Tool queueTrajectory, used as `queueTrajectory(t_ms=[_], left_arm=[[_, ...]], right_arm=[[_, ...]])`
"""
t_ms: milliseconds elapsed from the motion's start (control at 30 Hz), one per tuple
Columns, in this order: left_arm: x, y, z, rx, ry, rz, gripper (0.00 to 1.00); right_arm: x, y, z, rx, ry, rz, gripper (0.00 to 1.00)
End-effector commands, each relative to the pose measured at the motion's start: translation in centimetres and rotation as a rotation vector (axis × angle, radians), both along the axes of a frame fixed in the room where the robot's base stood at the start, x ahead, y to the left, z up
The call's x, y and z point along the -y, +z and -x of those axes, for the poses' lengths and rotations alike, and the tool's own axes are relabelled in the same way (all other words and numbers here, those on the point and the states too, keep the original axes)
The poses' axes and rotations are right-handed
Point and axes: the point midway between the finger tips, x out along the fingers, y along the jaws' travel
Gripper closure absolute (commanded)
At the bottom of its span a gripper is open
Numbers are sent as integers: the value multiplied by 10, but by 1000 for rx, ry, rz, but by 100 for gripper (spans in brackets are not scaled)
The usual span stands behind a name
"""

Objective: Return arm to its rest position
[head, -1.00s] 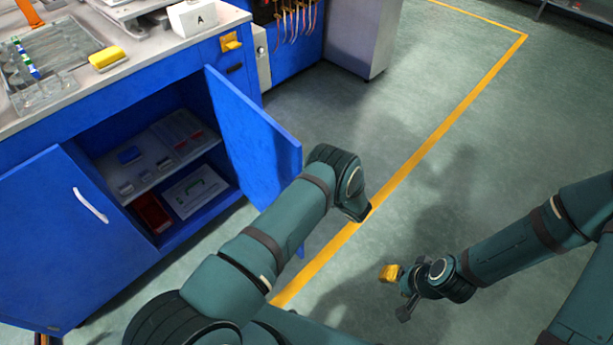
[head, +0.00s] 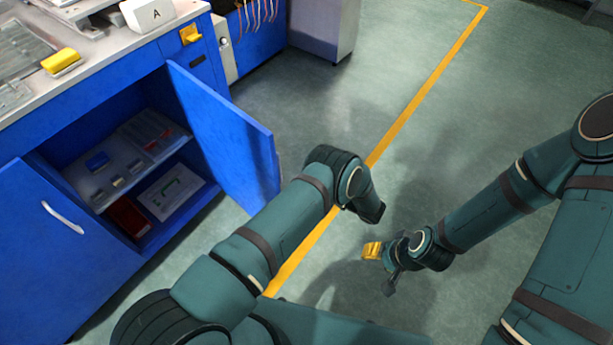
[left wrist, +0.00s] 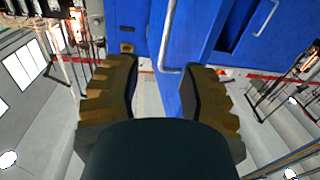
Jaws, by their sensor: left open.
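My left arm reaches in from the bottom left in the head view; its gripper is hidden there behind the bent forearm. In the left wrist view my left gripper (left wrist: 162,95) has its two brown, ridged fingers spread wide with nothing held between them. A blue cabinet door with a pale handle (left wrist: 168,45) shows beyond the fingers, apparently not gripped. My right arm comes in from the right in the head view, and its small yellow-tipped gripper (head: 373,251) hangs above the floor. Its finger gap is too small to make out.
The blue cabinet's right door (head: 225,135) stands open beside my left arm. Its left door (head: 60,240) is also open. Inside are shelves with trays and a red box (head: 128,216). A yellow sponge (head: 61,61) and white box A (head: 148,14) sit on the counter. Green floor is clear.

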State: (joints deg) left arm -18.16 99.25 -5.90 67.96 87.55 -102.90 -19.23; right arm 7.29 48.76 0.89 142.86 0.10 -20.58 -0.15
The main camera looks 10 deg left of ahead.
Motion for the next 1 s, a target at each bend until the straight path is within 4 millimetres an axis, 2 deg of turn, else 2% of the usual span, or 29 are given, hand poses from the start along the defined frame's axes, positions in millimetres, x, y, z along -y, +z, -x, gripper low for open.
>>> queueTrajectory(t_ms=[500,633,867,1000], left_arm=[[0,0,0,0,-1,0,59],[-7,1,-8,-8,-41,31,59],[-35,-4,-42,-108,-347,279,59],[-34,-10,-37,-235,-572,500,59]], right_arm=[[0,0,0,0,0,0,53],[0,0,0,0,0,0,53],[0,0,0,0,0,0,53],[0,0,0,0,0,0,53]])
